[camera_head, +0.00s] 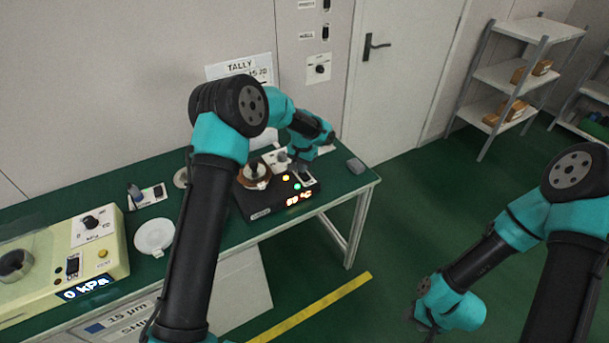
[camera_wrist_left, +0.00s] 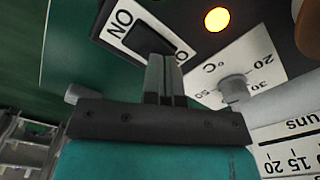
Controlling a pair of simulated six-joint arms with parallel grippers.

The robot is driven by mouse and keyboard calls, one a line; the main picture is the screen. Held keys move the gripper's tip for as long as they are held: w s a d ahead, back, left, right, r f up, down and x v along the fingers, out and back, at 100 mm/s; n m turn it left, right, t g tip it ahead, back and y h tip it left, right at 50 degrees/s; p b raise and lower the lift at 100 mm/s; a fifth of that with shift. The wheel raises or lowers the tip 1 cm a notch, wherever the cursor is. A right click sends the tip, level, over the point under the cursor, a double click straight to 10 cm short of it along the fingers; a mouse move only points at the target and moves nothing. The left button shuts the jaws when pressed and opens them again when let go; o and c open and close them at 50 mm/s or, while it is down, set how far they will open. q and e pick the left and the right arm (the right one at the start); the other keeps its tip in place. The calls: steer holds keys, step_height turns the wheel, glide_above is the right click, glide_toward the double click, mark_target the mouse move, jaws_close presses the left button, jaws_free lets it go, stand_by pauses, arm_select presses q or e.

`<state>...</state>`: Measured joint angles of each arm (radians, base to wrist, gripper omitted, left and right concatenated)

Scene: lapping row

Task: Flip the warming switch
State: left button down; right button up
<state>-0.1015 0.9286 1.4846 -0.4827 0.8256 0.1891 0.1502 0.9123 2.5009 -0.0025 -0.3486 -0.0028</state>
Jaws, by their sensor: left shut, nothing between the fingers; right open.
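The warming unit is a black box (camera_head: 262,203) on the green bench in the head view, with a glowing orange °C readout (camera_head: 299,199) and lit lamps. Its black rocker switch (camera_wrist_left: 148,41) sits on a white plate marked ON in the left wrist view. My left gripper (camera_wrist_left: 164,62) is shut and empty, its fingertips at the near edge of the switch; I cannot tell whether they touch it. It also shows over the unit in the head view (camera_head: 303,170). My right gripper (camera_head: 424,322) is low at the right, away from the bench, open and partly hidden.
A °C dial (camera_wrist_left: 235,89) and a lit yellow lamp (camera_wrist_left: 217,19) are close to the left fingers. A brown-rimmed round pot (camera_head: 255,181) stands on the unit. A cream kPa unit (camera_head: 100,262) and a white dish (camera_head: 153,236) stand further left. A grey block (camera_head: 356,166) lies near the bench's right end.

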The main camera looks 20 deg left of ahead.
arm_select(q)
steer(key=shift+f, duration=0.5)
stand_by(0.4)
steer(key=shift+r, duration=3.55)
